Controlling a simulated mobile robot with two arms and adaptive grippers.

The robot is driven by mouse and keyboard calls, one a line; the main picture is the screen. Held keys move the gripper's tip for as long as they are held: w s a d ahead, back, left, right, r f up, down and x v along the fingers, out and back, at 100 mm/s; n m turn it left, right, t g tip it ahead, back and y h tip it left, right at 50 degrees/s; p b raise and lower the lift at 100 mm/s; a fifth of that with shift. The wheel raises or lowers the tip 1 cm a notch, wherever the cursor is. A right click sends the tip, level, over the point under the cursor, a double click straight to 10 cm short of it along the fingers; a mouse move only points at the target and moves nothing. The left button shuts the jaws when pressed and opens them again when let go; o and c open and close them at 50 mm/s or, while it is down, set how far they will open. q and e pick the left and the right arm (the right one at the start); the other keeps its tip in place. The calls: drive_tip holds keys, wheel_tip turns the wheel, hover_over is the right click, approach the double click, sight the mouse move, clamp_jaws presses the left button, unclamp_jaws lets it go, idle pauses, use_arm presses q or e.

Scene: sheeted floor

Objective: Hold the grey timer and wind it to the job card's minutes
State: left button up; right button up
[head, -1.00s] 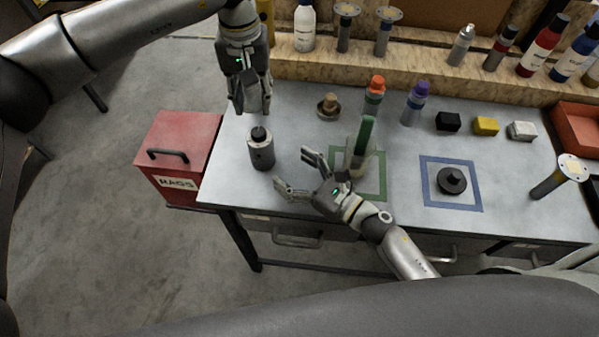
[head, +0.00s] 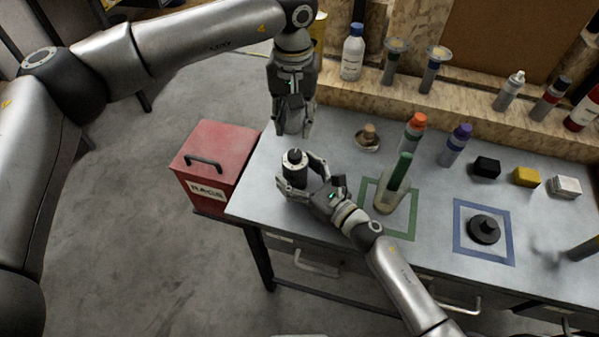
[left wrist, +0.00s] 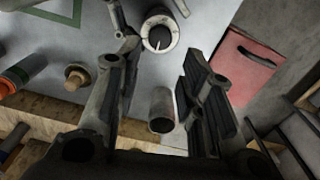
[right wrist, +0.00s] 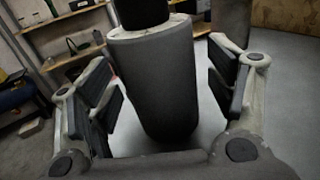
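The grey timer (head: 295,173), a dark grey cylinder with a black knob, stands upright near the table's left end. In the left wrist view its pale ring and knob (left wrist: 159,35) show from above, with a white mark on the knob. My right gripper (head: 303,183) has its fingers on either side of the timer. The right wrist view shows gaps between its pads and the timer body (right wrist: 155,85). My left gripper (head: 294,132) is open and empty, pointing down above and behind the timer. I cannot make out a job card.
A grey cylinder (left wrist: 161,108) stands behind the timer, hidden in the head view. A red box (head: 215,160) is left of the table. A black knobbed disc (head: 484,229) sits in the blue square.

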sight(295, 153)
drive_tip(key=c, duration=0.9)
use_arm(q)
drive_tip(key=o, duration=0.3)
use_arm(e)
drive_tip(key=shift+c, duration=0.5)
use_arm(q)
drive_tip(key=shift+o, duration=0.2)
wheel_tip(295, 153, down, 10)
drive_tip(key=m, duration=3.4)
drive_tip(key=shift+r+m, duration=0.2)
drive_tip(key=shift+m, duration=0.2)
